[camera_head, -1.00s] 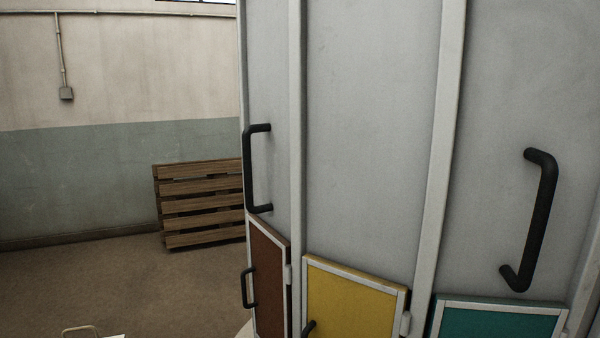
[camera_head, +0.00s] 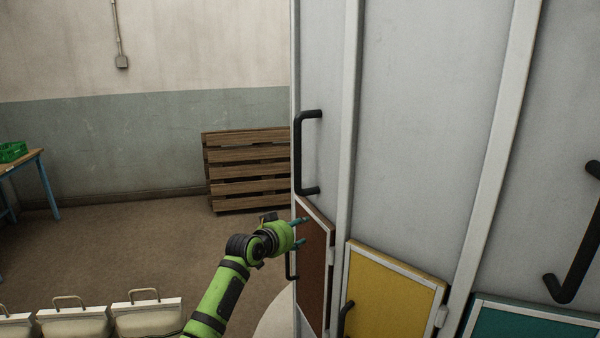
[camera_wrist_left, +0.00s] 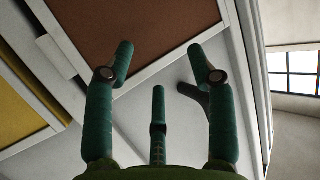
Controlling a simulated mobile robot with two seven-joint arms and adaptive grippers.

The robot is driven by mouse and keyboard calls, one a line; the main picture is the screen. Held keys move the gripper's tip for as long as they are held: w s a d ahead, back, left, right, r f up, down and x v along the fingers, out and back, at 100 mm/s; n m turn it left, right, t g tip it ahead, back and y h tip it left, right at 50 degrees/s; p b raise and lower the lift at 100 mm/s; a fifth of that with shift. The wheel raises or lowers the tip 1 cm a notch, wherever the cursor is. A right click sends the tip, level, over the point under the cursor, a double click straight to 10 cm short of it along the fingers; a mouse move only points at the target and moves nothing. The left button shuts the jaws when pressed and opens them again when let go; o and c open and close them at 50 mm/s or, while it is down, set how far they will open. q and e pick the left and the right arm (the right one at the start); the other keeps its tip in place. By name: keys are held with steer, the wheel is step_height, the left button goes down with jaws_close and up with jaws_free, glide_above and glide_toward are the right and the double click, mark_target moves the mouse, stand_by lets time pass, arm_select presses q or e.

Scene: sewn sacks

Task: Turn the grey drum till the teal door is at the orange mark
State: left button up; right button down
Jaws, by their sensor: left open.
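The grey drum (camera_head: 430,120) fills the right half of the head view, with pale upright ribs. The teal door (camera_head: 530,324) is at its lower right, cut off by the frame's bottom. A yellow door (camera_head: 395,290) and a brown door (camera_head: 313,262) sit left of it. One black bar handle (camera_head: 298,150) is at the drum's left edge, another (camera_head: 578,240) at the right edge. My left gripper (camera_head: 304,232) is open in front of the brown door; its spread, empty fingers show in the left wrist view (camera_wrist_left: 159,50). Contact cannot be told. No orange mark or right gripper shows.
A slatted wooden pallet (camera_head: 248,172) leans at the wall behind the drum. Several pale sacks or cases with handles (camera_head: 146,318) stand at the lower left. A blue-legged table (camera_head: 22,166) with a green crate (camera_head: 12,151) is far left. The floor between is clear.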

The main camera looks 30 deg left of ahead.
mark_target(298, 146)
arm_select(q)
steer(key=a+r+t, duration=0.1)
steer(key=r, duration=0.6)
steer(key=r+t+p, duration=0.1)
steer(key=r, duration=0.6)
steer(key=a+r+t, duration=0.1)
steer(key=r, duration=0.7)
steer(key=shift+s+a+r+t+h+p, duration=0.1)
steer(key=shift+s+a+t+h+p, duration=0.05)
steer(key=shift+a+t+h+p, duration=0.15)
steer(key=w+p, duration=0.2)
steer(key=w, duration=0.2)
steer(key=shift+w, duration=0.2)
steer(key=shift+w+f+p, duration=0.25)
steer(key=shift+w+p, duration=0.35)
steer(key=shift+w, duration=0.4)
jaws_close()
